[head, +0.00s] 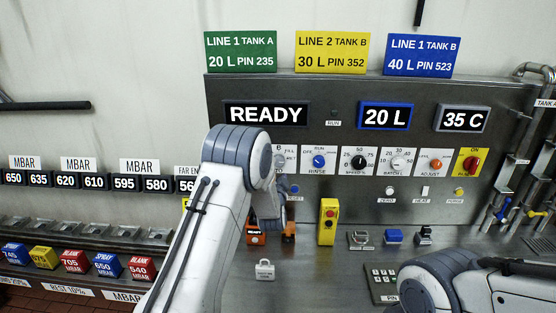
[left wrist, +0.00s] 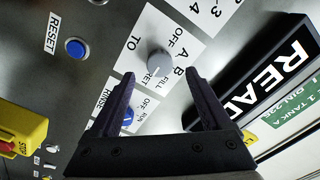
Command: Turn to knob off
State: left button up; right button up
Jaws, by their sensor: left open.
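The grey TO knob (left wrist: 159,62) sits on a white plate marked OFF, A and B in the left wrist view. Which mark it points to is too small to tell. My left gripper (left wrist: 160,77) is open, with its dark fingertips just short of the knob, one to each side of it in the picture. Nothing is between the fingers. In the head view my left arm covers most of the knob's plate and hides the fingertips. My right arm shows at the lower right of the head view, but its gripper is out of view.
The blue RINSE knob (head: 319,161) is just right of the TO plate; it also shows near the left finger in the wrist view (left wrist: 127,115). A blue RESET button (left wrist: 76,47) is below the plate. A yellow stop box (head: 328,222) stands on the counter.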

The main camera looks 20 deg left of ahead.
aim_at(278, 163)
pick_arm(q)
jog(key=p+x, duration=0.2)
jog(key=x, duration=0.3)
jog(key=shift+w+a, duration=0.1)
jog(key=shift+w, duration=0.25)
grip_shut()
